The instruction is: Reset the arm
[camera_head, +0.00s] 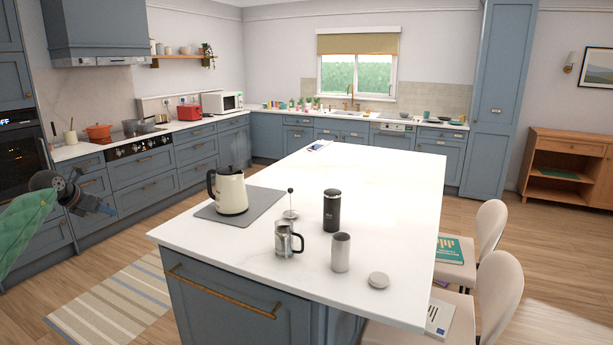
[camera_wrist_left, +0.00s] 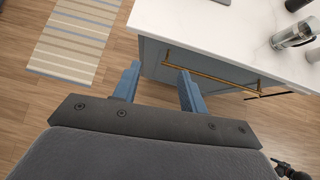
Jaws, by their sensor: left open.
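My left gripper (camera_head: 98,207) is at the left edge of the head view, in the air left of the island (camera_head: 345,190) and apart from it. In the left wrist view its two blue fingers (camera_wrist_left: 157,88) are spread wide with nothing between them. Below them are the wooden floor and the island's drawer front with a brass handle (camera_wrist_left: 207,70). My left arm (camera_head: 25,228), in a green cover, comes in from the left. My right gripper is not clearly in view.
On the island are a cream kettle (camera_head: 231,191) on a grey mat, a glass press (camera_head: 287,239), a black bottle (camera_head: 332,211), a grey cup (camera_head: 340,252) and a round lid (camera_head: 378,280). Chairs (camera_head: 491,235) stand at the right. A striped rug (camera_head: 115,303) lies on open floor.

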